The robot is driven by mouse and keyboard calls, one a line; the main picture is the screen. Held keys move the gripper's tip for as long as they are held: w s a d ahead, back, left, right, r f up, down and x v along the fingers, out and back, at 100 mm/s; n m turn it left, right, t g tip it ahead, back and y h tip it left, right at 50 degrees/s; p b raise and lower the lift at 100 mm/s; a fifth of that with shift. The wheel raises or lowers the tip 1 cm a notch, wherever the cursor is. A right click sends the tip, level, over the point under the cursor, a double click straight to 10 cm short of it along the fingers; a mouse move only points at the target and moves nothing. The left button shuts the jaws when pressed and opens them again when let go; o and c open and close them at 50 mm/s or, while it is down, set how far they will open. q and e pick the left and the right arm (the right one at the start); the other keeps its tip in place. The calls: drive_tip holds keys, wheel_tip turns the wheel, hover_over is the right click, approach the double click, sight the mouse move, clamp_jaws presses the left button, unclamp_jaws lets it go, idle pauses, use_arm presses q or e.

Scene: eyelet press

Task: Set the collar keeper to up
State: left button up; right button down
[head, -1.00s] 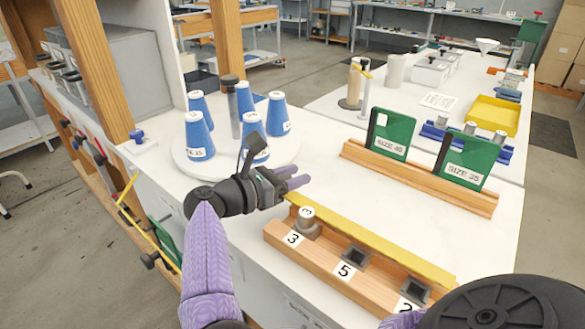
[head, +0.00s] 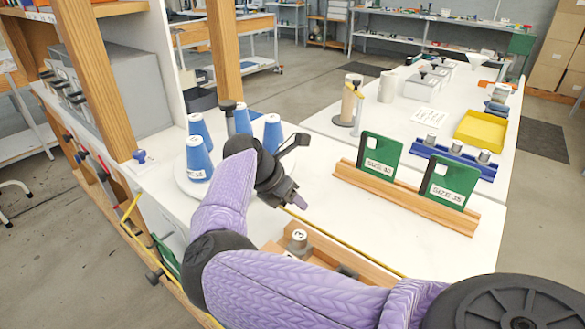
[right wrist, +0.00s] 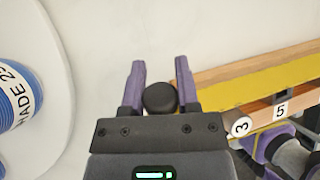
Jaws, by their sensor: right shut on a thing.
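A wooden block (head: 274,249) carries number labels and grey collars. The grey collar labelled 3 (head: 299,240) stands upright in it and also shows in the right wrist view (right wrist: 241,127). A yellow bar (head: 345,245), likely the collar keeper, runs along the block's back; my arm hides much of it. It also shows in the right wrist view (right wrist: 262,92). My right gripper (head: 300,202) is at the bar's left end. In the right wrist view its fingers (right wrist: 160,80) are shut on a round black knob (right wrist: 160,98). How knob and bar join is hidden. My left gripper is out of view.
Blue cones (head: 199,160) stand on a round white turntable left of the gripper, with a dark-topped post among them. Green plates (head: 380,155) marked SIZE 40 and SIZE 35 stand in a wooden rack behind. White table between is clear.

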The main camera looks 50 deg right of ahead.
drive_tip(key=shift+d+f+y+b, duration=0.15)
drive_tip(key=shift+f+y+b, duration=0.15)
drive_tip(key=shift+y, duration=0.6)
drive_tip(key=shift+f+y+b, duration=0.25)
drive_tip(key=shift+y+b, duration=0.3)
drive_tip(key=shift+y, duration=0.35)
drive_tip(key=shift+f+n+y+b, duration=0.35)
drive_tip(key=shift+n+y+b, duration=0.05)
drive_tip(key=shift+y+b, duration=0.65)
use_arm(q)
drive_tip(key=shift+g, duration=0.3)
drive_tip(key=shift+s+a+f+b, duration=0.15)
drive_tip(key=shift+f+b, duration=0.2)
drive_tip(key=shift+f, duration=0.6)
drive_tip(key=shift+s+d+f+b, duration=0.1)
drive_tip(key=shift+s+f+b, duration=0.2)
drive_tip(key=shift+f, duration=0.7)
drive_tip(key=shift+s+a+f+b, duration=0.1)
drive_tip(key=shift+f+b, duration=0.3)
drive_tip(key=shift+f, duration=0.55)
use_arm(e)
drive_tip(key=shift+f+g+y, duration=0.1)
drive_tip(key=shift+g+y, duration=0.2)
drive_tip(key=shift+y, duration=0.55)
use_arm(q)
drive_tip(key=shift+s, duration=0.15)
